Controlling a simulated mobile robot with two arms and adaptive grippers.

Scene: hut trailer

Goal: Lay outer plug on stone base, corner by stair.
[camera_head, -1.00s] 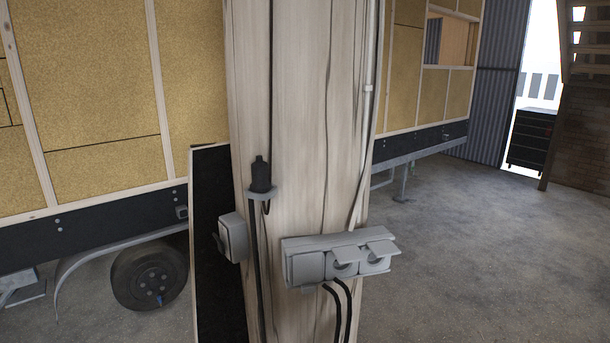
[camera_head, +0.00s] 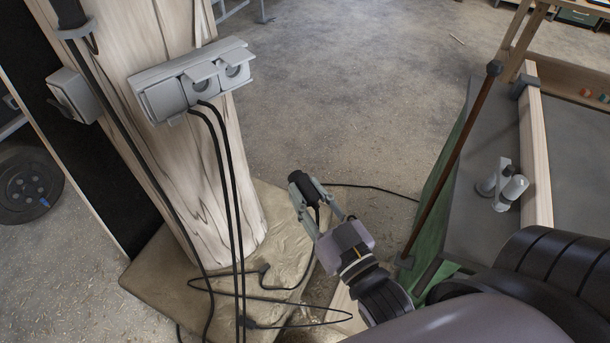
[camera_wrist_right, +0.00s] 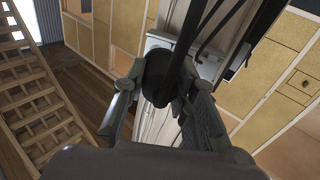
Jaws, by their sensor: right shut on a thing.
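A black plug (camera_head: 301,182) is between the fingers of my right gripper (camera_head: 308,190), which is shut on it. In the right wrist view the plug (camera_wrist_right: 158,82) sits between both fingers, with a dark cable running up from it. The tan stone base (camera_head: 165,275) lies around the foot of the wooden post. The gripper appears above the base's right edge; its exact height is unclear. The stair (camera_wrist_right: 45,95) shows only at the left of the right wrist view. My left gripper is not in view.
A grey socket box (camera_head: 190,82) on the post (camera_head: 190,170) has black cables hanging from it. Cable loops lie across the base. A green-sided bench (camera_head: 445,185) with a brown rod stands close right of the gripper. Open concrete floor (camera_head: 340,90) lies behind.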

